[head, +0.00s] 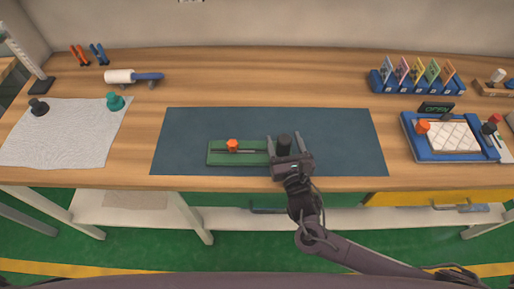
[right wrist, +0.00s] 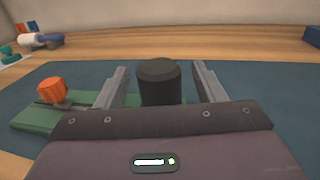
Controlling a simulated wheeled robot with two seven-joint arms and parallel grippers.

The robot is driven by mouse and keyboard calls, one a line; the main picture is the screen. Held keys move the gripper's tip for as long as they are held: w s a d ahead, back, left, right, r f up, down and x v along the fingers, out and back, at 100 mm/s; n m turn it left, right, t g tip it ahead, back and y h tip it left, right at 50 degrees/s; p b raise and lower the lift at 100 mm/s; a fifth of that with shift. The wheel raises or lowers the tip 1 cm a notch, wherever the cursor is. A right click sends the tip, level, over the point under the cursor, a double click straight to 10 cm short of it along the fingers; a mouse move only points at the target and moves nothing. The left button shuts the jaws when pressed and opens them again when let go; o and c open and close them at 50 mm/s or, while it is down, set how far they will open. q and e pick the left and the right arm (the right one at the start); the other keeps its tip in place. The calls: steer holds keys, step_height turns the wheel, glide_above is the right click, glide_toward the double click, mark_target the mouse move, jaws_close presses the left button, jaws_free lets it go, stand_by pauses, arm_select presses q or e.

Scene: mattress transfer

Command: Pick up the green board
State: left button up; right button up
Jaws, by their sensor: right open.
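The green board (head: 222,157) lies flat on the dark blue-grey mat (head: 345,140) near the table's front. It carries an orange knob (head: 232,145) on its left part, a thin dark rod and a black cylinder (head: 284,144) at its right end. My right gripper (head: 284,140) is open, with one finger on each side of the black cylinder. In the right wrist view the black cylinder (right wrist: 159,82) stands between the two fingers with gaps visible, and the green board (right wrist: 35,116) extends to the left. The gripper body hides the board's right end. My left gripper is not in view.
A white cloth (head: 65,135) with a black and a teal knob lies at left, with a white roller (head: 120,76) behind. At right are a blue tray (head: 437,155) with a white quilted pad and a blue rack (head: 415,86) of coloured cards. The mat's right half is clear.

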steer(key=shift+w+a, duration=0.2)
steer(key=shift+w, duration=0.85)
steer(key=c, duration=0.7)
jaws_close()
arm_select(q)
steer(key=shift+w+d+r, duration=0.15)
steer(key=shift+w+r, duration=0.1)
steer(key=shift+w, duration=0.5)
arm_select(e)
steer(key=shift+r, duration=0.15)
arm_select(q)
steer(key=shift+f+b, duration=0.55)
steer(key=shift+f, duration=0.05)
arm_select(e)
step_height(320, 180, up, 20)
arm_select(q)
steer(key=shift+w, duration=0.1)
arm_select(e)
steer(key=shift+f, duration=0.2)
